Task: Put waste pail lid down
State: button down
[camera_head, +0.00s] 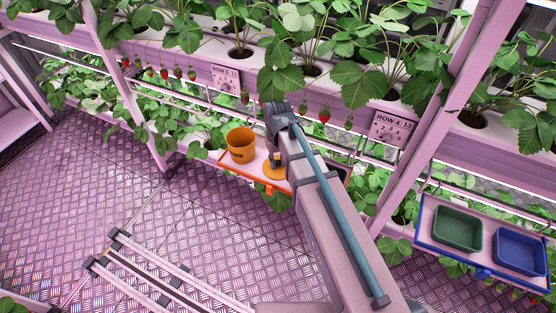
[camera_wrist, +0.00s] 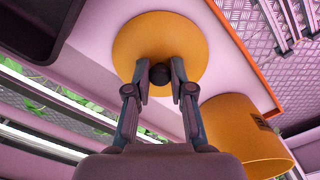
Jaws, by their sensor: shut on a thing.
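The waste pail lid is an orange-yellow disc (camera_wrist: 182,38) with a dark round knob (camera_wrist: 159,74) at its middle. In the wrist view my gripper (camera_wrist: 160,80) is shut on the knob, one finger on each side. In the head view the lid (camera_head: 274,171) shows beneath the end of my arm, partly hidden by it. It is over the shelf with the orange edge; I cannot tell whether it touches the surface. The orange waste pail (camera_head: 241,146) stands upright and uncovered to the left of the lid. The pail (camera_wrist: 240,135) also shows at lower right in the wrist view.
The pink shelf has an orange rim (camera_head: 250,183). A dark tray (camera_wrist: 35,28) lies beside the lid. A blue-edged shelf at right holds a green bin (camera_head: 458,229) and a blue bin (camera_head: 520,251). Strawberry plants and hanging berries (camera_head: 324,116) are close behind my arm.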

aim_at(278, 161)
jog(key=shift+f, duration=0.15)
jog(key=c, duration=1)
grip_release()
notch_tip(278, 161, up, 12)
jog(key=shift+r+b, duration=0.2)
jog(key=shift+b, duration=0.6)
